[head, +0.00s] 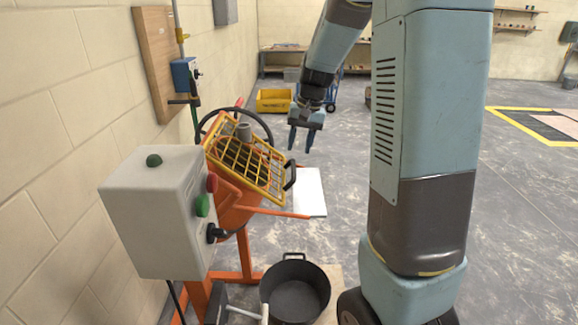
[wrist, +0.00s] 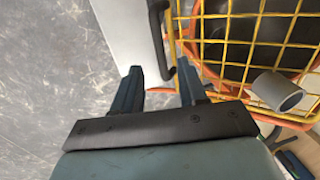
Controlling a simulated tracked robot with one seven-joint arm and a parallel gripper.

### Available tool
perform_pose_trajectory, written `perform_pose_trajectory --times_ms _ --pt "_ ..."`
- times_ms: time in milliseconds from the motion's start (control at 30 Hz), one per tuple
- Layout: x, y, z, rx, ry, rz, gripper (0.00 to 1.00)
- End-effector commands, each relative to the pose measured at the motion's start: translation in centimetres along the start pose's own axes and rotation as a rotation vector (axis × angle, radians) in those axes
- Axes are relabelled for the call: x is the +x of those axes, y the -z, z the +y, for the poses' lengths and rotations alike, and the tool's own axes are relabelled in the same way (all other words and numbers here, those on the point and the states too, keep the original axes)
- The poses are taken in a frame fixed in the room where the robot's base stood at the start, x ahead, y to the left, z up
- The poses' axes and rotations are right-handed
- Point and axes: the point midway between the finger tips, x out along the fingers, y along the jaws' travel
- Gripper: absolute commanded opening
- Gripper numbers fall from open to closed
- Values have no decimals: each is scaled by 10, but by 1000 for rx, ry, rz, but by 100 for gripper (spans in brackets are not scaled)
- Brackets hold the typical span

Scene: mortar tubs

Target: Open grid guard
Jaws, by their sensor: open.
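The yellow grid guard (head: 244,163) lies tilted over the mouth of the orange mixer drum (head: 236,212) and covers it. A black handle (head: 290,175) stands out from its right edge. In the wrist view the guard (wrist: 262,42) fills the upper right, with a grey pipe stub (wrist: 277,92) on it and the black handle (wrist: 160,28) at its left edge. My gripper (head: 303,136) is open and empty, above and to the right of the guard. In the wrist view, its fingers (wrist: 160,84) point toward the handle side; I cannot tell the gap.
A grey control box (head: 156,212) with green and red buttons stands left of the mixer, near the block wall. A black tub (head: 295,290) stands on the floor below. A white panel (head: 309,192) lies right of the guard. A yellow crate (head: 273,101) stands behind.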

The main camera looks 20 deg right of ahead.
Motion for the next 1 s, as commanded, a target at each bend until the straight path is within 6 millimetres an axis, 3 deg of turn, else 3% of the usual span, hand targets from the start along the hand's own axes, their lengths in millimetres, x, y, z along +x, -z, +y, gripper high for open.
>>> perform_pose_trajectory --times_ms 200,433,867,1000 --pt "39 0 0 0 -1 -3 42" --pt "66 0 -1 0 0 -1 42" --pt "75 0 -1 -2 0 1 42" --pt "75 0 -1 -2 0 1 31"
